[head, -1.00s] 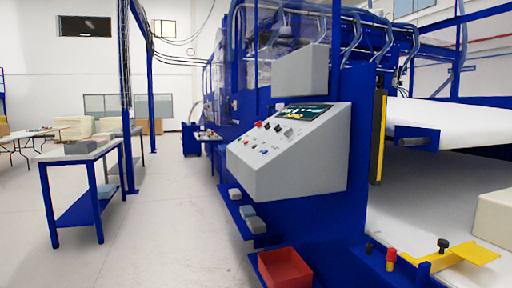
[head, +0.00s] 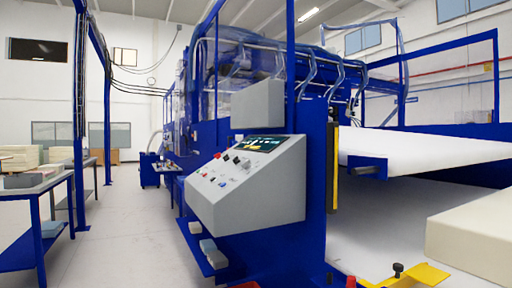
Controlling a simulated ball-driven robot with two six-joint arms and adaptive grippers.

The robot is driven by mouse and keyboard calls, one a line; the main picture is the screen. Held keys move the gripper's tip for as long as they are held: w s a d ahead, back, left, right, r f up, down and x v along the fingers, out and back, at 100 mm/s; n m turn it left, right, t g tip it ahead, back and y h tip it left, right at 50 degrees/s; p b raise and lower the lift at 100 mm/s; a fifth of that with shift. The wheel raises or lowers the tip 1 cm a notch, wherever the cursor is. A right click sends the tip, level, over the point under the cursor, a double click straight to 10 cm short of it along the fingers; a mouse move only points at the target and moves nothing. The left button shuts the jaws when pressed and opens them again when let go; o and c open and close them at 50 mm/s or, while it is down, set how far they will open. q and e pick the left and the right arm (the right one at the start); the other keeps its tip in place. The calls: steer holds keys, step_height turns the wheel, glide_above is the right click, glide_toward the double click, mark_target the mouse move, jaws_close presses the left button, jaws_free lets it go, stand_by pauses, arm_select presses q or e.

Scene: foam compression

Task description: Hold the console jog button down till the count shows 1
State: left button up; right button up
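The grey console (head: 258,183) stands on the blue machine frame near the middle of the head view, with a sloped face. A dark screen (head: 260,144) with small coloured marks sits at the top of that face; its count is too small to read. Several small buttons and knobs lie below it, among them a red button (head: 217,156) and a dark knob (head: 243,164). I cannot tell which one is the jog button. Neither of my grippers is in view, and nothing touches the console.
A blue-framed table (head: 38,188) stands at the left, with open pale floor (head: 118,225) between it and the machine. A large cream foam block (head: 478,235) lies at the right on the white bed. A yellow bracket (head: 415,276) is at the bottom right.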

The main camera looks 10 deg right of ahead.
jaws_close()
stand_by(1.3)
